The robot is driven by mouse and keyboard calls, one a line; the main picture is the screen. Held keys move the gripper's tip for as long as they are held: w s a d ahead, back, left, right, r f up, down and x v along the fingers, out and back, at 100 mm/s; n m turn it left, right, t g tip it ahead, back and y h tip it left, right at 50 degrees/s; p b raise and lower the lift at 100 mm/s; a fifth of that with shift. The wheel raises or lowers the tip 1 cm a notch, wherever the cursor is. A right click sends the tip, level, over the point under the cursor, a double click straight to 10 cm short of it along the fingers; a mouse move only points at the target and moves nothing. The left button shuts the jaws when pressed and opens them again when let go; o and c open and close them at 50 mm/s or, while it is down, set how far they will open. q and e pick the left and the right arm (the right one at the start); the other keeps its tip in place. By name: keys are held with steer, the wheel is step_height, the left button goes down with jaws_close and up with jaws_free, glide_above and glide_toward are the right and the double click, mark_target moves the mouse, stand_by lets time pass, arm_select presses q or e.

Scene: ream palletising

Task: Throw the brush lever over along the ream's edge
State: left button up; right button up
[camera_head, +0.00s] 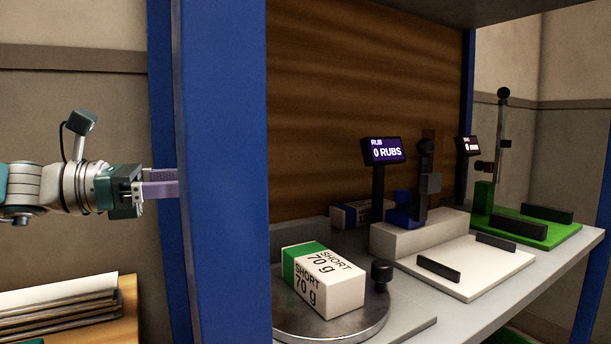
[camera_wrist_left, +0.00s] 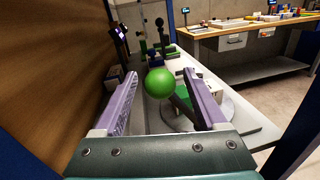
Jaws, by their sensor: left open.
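My left gripper (camera_head: 163,184) is open and empty at the left of the blue post; its purple fingertips meet the post's edge in the head view. In the left wrist view a green ball knob (camera_wrist_left: 160,82) on a dark stem (camera_wrist_left: 183,104) shows between the open fingers (camera_wrist_left: 159,74), untouched. It looks like a lever, but I cannot tell surely that it is the brush lever; the head view hides it. The ream (camera_head: 328,282), a white block with a green band marked "SHORT 70 g", lies on a round metal turntable (camera_head: 345,327). My right gripper is not in view.
The blue post (camera_head: 222,170) stands between my left gripper and the ream. A "RUB 0 RUBS" display (camera_head: 387,150) stands behind a white block (camera_head: 420,233). A white plate (camera_head: 470,268) and a green plate (camera_head: 530,228) lie to the right. Stacked boards (camera_head: 60,305) lie at lower left.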

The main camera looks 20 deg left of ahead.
arm_select(q)
steer(key=shift+w+d, duration=0.1)
steer(key=shift+d, duration=0.05)
steer(key=shift+c, duration=0.4)
jaws_close()
stand_by(1.0)
